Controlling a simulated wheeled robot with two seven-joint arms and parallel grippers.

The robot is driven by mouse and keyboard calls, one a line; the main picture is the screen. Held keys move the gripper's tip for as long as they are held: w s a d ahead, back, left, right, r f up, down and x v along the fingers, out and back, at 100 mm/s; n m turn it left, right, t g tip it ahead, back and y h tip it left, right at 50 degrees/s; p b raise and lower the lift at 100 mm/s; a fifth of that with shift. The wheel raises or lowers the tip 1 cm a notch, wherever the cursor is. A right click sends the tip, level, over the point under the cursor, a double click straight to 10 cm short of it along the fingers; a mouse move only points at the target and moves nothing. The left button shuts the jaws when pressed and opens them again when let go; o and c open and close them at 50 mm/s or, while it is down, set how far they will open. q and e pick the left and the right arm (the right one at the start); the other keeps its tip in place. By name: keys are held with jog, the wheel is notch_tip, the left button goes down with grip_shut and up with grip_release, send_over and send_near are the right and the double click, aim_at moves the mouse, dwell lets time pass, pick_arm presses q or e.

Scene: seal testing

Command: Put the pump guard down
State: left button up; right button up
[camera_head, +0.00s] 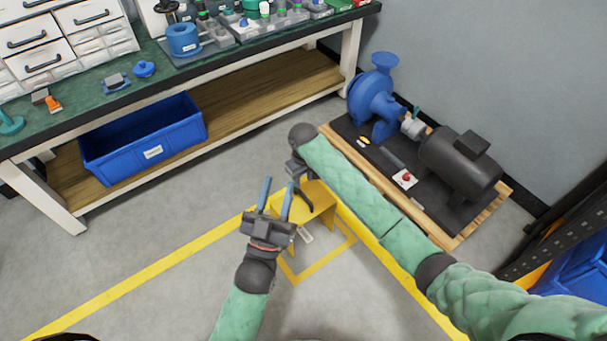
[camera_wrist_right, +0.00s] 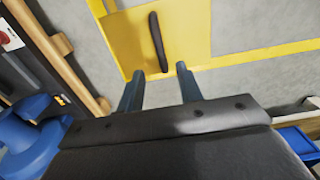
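The yellow pump guard (camera_head: 321,197) is low over or on the floor, at the yellow floor outline; I cannot tell whether it touches the floor. Its black handle (camera_wrist_right: 157,42) shows on its top face in the right wrist view. My right gripper (camera_wrist_right: 160,71) is open, its two fingers apart, with the near end of the handle between the fingertips in the picture. In the head view my right gripper (camera_head: 297,170) is at the guard's far side, partly hidden by the arm. My left gripper (camera_head: 278,184) is open and empty, just left of the guard, which it partly overlaps.
The blue pump (camera_head: 372,100) and dark motor (camera_head: 460,165) stand on a wood-edged base (camera_head: 450,240) to the right. A green-topped workbench (camera_head: 115,100) with a blue bin (camera_head: 145,150) on its lower shelf stands at the back left. Floor at the left is clear.

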jog(key=s+a+r+m+t+y, duration=0.2)
jog(key=s+a+r+t+y, duration=0.4)
jog(key=t, duration=0.4)
pick_arm(q)
jog(key=f, duration=0.1)
jog(key=f+g, duration=0.1)
jog(key=f, duration=0.1)
jog(key=shift+w+d, duration=0.15)
jog(key=shift+w, duration=0.2)
pick_arm(e)
jog(key=s+d+r+m+t, duration=0.1)
jog(key=s+d+r+t, duration=0.4)
jog(key=s+r, duration=0.3)
jog(key=s+d+r+m+t+y, duration=0.1)
jog(key=s+d+r+t, duration=0.5)
jog(key=s+r, duration=0.3)
jog(key=shift+d+r+m+t, duration=0.15)
jog(key=shift+r+m+t, duration=0.3)
jog(key=shift+t, duration=0.45)
